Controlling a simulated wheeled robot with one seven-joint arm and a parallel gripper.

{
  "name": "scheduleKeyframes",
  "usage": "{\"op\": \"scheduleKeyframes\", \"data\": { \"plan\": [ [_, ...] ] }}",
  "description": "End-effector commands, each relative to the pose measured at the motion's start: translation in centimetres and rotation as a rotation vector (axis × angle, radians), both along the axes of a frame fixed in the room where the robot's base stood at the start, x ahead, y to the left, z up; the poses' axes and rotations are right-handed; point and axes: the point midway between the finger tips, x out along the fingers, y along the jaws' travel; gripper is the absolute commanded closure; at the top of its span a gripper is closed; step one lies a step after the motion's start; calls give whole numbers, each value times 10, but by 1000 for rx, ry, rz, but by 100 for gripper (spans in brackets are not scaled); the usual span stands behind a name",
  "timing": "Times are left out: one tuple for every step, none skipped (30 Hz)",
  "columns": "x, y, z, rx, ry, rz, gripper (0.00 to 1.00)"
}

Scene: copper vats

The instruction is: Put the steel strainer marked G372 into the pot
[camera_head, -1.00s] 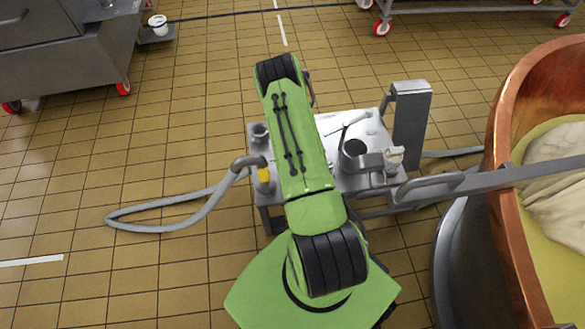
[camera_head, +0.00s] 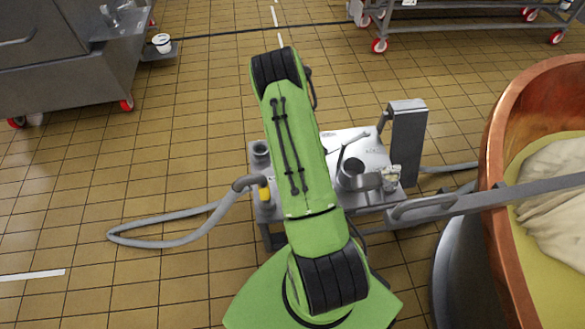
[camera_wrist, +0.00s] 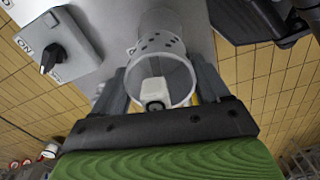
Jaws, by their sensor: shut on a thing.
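My gripper (camera_wrist: 160,90) shows in the wrist view, its two grey fingers on either side of a perforated steel cylinder, which I take for the steel strainer (camera_wrist: 160,45). Its round open end faces the camera. A small white block (camera_wrist: 155,93) sits at the near rim. The marking G372 cannot be read. In the head view my green arm hides the gripper. An open steel cylindrical vessel, likely the pot (camera_head: 351,173), stands on the steel trolley (camera_head: 337,143), right of my arm.
A large copper vat (camera_head: 505,150) with pale contents stands at the right, a steel bar (camera_head: 490,200) reaching over it. A grey hose (camera_head: 150,242) loops on the floor at left. A grey box with an ON switch (camera_wrist: 52,45) is beside the gripper. Tiled floor is open at left.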

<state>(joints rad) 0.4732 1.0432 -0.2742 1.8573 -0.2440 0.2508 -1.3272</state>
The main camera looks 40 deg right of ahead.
Motion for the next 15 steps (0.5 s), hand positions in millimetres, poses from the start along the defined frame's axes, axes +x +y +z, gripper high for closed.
{"op": "scheduleKeyframes", "data": {
  "plan": [
    [0,0,4,-1,-1,0,61],
    [0,0,5,-1,-1,0,61],
    [0,0,8,-1,-1,0,61],
    [0,0,10,-1,-1,0,61],
    [0,0,12,0,0,0,61],
    [0,0,14,0,0,0,61],
    [0,0,16,0,0,0,61],
    [0,0,18,0,0,0,61],
    [0,0,20,-1,-1,0,61],
    [0,0,22,-1,-1,0,61],
    [0,0,24,-1,-1,0,61],
    [0,0,26,-1,-1,0,61],
    [0,0,28,-1,-1,0,61],
    [0,0,29,-1,-1,0,61],
    [0,0,32,-1,-1,0,61]
  ]
}}
